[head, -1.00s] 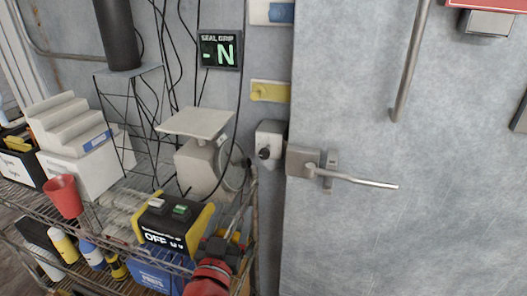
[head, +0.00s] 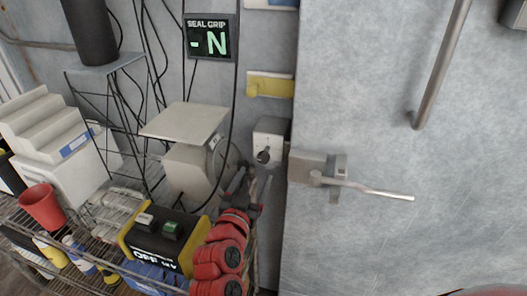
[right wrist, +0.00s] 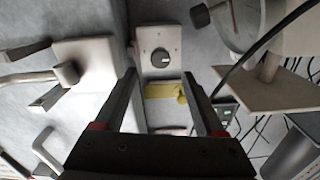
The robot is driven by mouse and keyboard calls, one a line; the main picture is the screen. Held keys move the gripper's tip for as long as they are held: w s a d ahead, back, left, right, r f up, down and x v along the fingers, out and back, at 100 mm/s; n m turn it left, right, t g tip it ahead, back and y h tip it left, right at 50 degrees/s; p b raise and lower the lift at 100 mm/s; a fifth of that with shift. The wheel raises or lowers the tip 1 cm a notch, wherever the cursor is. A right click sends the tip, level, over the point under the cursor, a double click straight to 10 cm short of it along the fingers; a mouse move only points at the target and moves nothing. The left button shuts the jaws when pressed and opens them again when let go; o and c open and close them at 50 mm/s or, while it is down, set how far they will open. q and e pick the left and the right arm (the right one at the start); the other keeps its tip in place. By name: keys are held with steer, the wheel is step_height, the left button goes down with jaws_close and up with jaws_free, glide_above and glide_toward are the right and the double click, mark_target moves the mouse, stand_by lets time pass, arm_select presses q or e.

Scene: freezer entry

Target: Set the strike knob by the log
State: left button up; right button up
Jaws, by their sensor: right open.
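The strike knob (head: 263,156) is a small dark knob on the pale box (head: 272,135) mounted left of the door handle. In the right wrist view the knob (right wrist: 158,57) shows face-on, round and grey with a light pointer line directed to the right. My right gripper (head: 254,180) is just below and left of the box, apart from the knob. In the right wrist view the gripper (right wrist: 161,75) has its two fingers apart with nothing between them, and the knob lies ahead between the tips. I cannot make out a log.
The door lever (head: 360,187) and a vertical bar (head: 440,65) are to the right. A scale (head: 188,130), a yellow-black box (head: 165,238) and a red cup (head: 42,207) crowd the wire shelf. A "SEAL GRIP" display (head: 210,37) is above.

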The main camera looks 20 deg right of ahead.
mark_target(263, 160)
steer(key=p+x, duration=0.2)
steer(key=x, duration=0.6)
steer(key=shift+d+r+p, duration=0.1)
steer(key=shift+p, duration=0.2)
steer(key=shift+w+d, duration=0.25)
steer(key=shift+w, duration=0.25)
jaws_close()
